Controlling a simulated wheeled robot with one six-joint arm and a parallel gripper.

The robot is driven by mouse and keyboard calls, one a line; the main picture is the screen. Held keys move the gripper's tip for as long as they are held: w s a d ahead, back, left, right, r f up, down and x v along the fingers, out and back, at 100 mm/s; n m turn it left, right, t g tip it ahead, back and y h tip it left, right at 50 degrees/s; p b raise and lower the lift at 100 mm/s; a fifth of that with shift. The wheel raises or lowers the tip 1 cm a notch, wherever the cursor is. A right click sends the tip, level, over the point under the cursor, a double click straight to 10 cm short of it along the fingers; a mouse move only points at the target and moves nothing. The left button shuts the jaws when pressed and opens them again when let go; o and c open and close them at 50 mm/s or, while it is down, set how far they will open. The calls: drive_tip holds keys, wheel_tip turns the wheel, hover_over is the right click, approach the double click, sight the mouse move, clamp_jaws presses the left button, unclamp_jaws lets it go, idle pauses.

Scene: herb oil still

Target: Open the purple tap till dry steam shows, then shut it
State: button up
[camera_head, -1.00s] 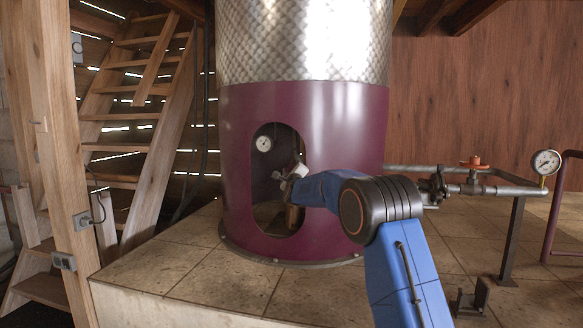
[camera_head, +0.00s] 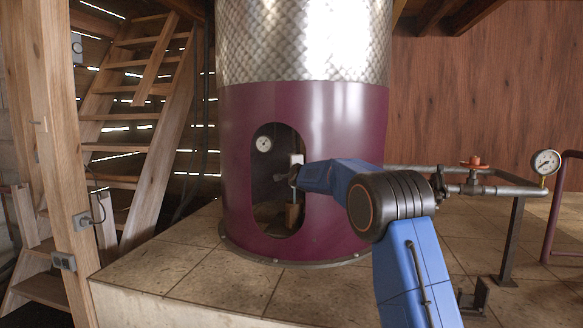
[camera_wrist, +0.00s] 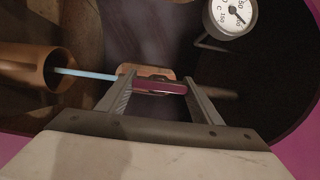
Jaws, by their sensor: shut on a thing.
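The purple tap handle (camera_wrist: 160,88) lies between the two fingers of my gripper (camera_wrist: 158,79) in the wrist view, and the gripper is shut on it. Behind the handle is a copper-coloured tap body (camera_wrist: 158,72). A thin pale blue stream (camera_wrist: 88,75) runs from the tap into the mouth of a copper-brown cup (camera_wrist: 22,68) at the left. In the head view my gripper (camera_head: 293,176) is inside the oval opening, with the cup (camera_head: 293,217) below it. The handle is too small to make out there.
A white dial gauge (camera_head: 263,144) is inside, also seen in the wrist view (camera_wrist: 232,15). Pipework with a red-handled valve (camera_head: 474,163) and gauge (camera_head: 546,162) stands at right. Wooden stairs (camera_head: 140,110) are at left.

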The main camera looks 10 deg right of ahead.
drive_tip(key=shift+a, duration=0.1)
idle(0.3)
drive_tip(key=o, duration=1.1)
drive_tip(key=shift+f, duration=0.1)
drive_tip(key=shift+c, duration=0.2)
drive_tip(key=shift+s, duration=0.1)
drive_tip(key=s, duration=1.7)
drive_tip(key=shift+s+a+r, duration=0.1)
drive_tip(key=shift+s+r, duration=0.05)
drive_tip(key=shift+r, duration=0.05)
